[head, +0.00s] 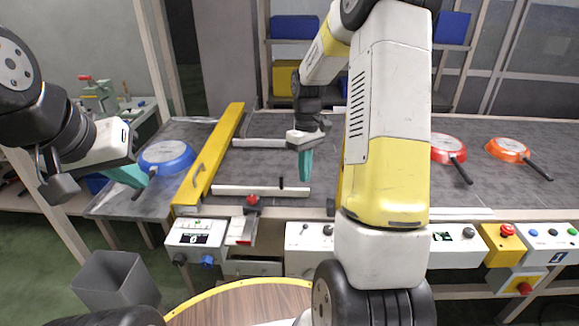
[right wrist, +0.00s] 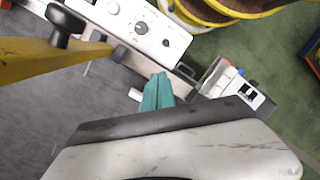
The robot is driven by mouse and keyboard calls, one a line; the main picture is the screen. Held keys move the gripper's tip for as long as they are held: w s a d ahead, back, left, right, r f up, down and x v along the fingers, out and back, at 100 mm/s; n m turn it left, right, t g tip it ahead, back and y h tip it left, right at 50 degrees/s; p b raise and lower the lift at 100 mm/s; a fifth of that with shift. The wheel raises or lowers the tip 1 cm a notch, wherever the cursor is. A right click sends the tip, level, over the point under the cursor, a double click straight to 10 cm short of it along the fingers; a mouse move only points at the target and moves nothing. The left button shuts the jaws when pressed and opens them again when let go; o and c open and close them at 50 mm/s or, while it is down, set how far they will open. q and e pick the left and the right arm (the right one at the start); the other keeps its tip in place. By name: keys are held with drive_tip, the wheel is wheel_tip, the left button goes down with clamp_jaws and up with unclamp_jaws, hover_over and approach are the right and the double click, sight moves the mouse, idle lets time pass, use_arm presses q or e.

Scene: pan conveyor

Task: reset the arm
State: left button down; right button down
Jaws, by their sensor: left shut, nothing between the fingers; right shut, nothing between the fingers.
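My left gripper (head: 130,177) has teal fingers and is at the left of the head view. Its fingers are shut and empty, close to the blue pan (head: 166,155) at the conveyor's left end. Whether they touch the pan I cannot tell. My right gripper (head: 305,166) hangs over the grey conveyor (head: 270,170) in the middle, fingers pointing down, shut and empty. Its teal fingers also show in the right wrist view (right wrist: 158,92). My right arm crosses the head view and hides part of the conveyor.
A yellow bar (head: 212,155) spans the conveyor left of my right gripper. White rails (head: 262,190) lie nearby. A red pan (head: 446,149) and an orange pan (head: 507,150) sit at the right. Control boxes (head: 310,236) line the front edge. A grey bin (head: 112,280) stands at lower left.

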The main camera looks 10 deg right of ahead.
drive_tip(key=s+a+r+m+t, duration=0.35)
drive_tip(key=s+r, duration=0.55)
drive_tip(key=r, duration=0.6)
drive_tip(key=s+a+r+m+t, duration=0.1)
drive_tip(key=s+a+r+t, duration=0.1)
drive_tip(key=s, duration=0.3)
drive_tip(key=s+a+r+m+t+y, duration=0.1)
drive_tip(key=s+r+t, duration=0.1)
drive_tip(key=s, duration=0.4)
drive_tip(key=shift+s+a+t+y, duration=0.25)
drive_tip(key=shift+a+t+y, duration=0.05)
drive_tip(key=shift+a+t, duration=0.1)
